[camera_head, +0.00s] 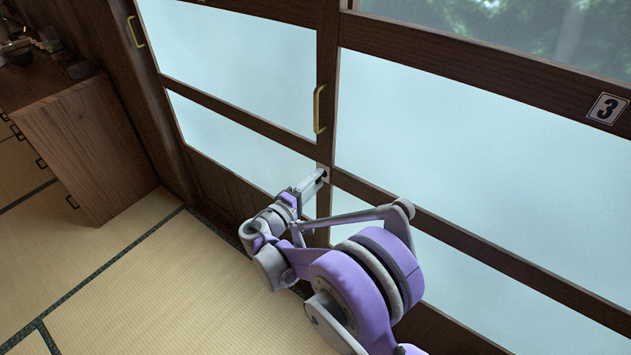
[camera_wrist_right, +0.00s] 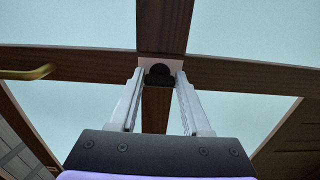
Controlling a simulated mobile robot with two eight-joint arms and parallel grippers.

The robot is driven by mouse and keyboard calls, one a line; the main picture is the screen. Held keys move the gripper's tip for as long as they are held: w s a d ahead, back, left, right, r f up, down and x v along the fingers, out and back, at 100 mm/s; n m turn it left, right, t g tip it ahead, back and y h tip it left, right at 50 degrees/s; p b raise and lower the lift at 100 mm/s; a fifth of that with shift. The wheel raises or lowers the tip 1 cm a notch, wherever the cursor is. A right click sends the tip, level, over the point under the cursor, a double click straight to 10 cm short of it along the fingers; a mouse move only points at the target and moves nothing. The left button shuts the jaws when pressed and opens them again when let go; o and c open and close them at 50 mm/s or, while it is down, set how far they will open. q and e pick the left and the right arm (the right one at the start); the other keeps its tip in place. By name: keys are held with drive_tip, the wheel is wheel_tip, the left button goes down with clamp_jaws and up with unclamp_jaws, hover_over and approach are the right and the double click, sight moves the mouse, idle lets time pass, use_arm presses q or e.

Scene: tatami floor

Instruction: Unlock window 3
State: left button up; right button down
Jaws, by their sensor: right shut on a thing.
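A dark round lock knob (camera_wrist_right: 158,75) on a pale plate sits where the window's upright and cross rail meet. My right gripper (camera_head: 322,178) reaches up to that spot, and in the right wrist view its two fingers (camera_wrist_right: 158,82) are shut on the knob, one on each side. In the head view the gripper mostly hides the knob. My left gripper is not in view.
A brass handle (camera_head: 319,109) is on the upright just above the lock. Another brass handle (camera_head: 136,31) is at the upper left. A wooden cabinet (camera_head: 85,140) stands at the left. The tatami floor (camera_head: 170,290) is clear at the lower left.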

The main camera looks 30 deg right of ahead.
drive_tip(key=shift+c, duration=1.8)
unclamp_jaws()
drive_tip(key=shift+a, duration=0.1)
drive_tip(key=v, duration=1)
drive_tip(key=shift+s+a, duration=0.2)
drive_tip(key=shift+a, duration=0.05)
